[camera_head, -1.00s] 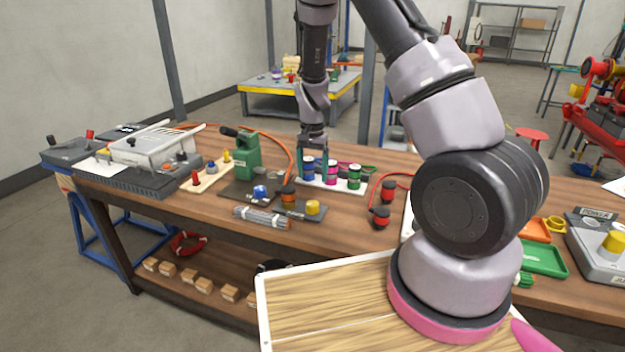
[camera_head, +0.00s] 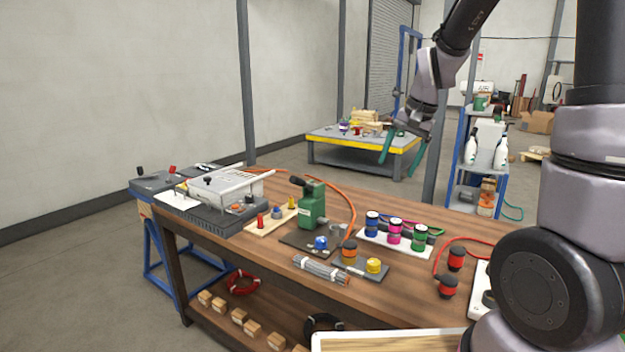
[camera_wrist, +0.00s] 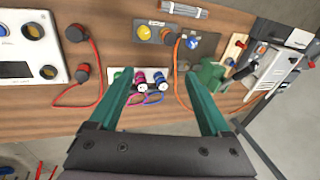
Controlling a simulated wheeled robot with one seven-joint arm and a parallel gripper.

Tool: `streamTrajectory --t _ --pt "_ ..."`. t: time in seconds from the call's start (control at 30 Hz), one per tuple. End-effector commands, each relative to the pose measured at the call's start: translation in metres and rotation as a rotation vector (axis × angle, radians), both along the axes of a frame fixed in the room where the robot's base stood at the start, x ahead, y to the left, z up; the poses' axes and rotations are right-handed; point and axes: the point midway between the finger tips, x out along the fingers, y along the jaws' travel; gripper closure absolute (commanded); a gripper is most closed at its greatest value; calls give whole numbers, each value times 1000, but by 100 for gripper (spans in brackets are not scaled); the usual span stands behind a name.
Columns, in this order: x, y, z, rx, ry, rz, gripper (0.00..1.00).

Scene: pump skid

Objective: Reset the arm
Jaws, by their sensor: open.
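My gripper (camera_head: 403,146) is raised in the air above and beyond the far edge of the wooden workbench (camera_head: 270,262). Its two green fingers are spread wide with nothing between them. In the wrist view my gripper (camera_wrist: 165,108) also shows open and empty, its fingers pointing over the bench. The blue, magenta and green spools (camera_head: 393,234) stand on a white base on the bench, apart from the fingers.
The bench holds a green press (camera_head: 312,206), a grey bundle of rods (camera_head: 321,269), red-and-black connectors (camera_head: 447,286) and a grey machine (camera_head: 226,197). Behind stand a yellow-edged table (camera_head: 362,143) and a blue shelf cart (camera_head: 482,160). The air around my gripper looks clear.

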Motion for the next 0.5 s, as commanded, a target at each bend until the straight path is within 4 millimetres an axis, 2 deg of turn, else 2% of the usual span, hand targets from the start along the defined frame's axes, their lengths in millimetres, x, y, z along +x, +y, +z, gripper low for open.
streamTrajectory --t 0.03,0.2,0.5 --pt "-10 -4 18 7 -31 6 18" --pt "-49 -13 63 16 -118 35 18" --pt "-125 -27 118 -13 -274 81 18"
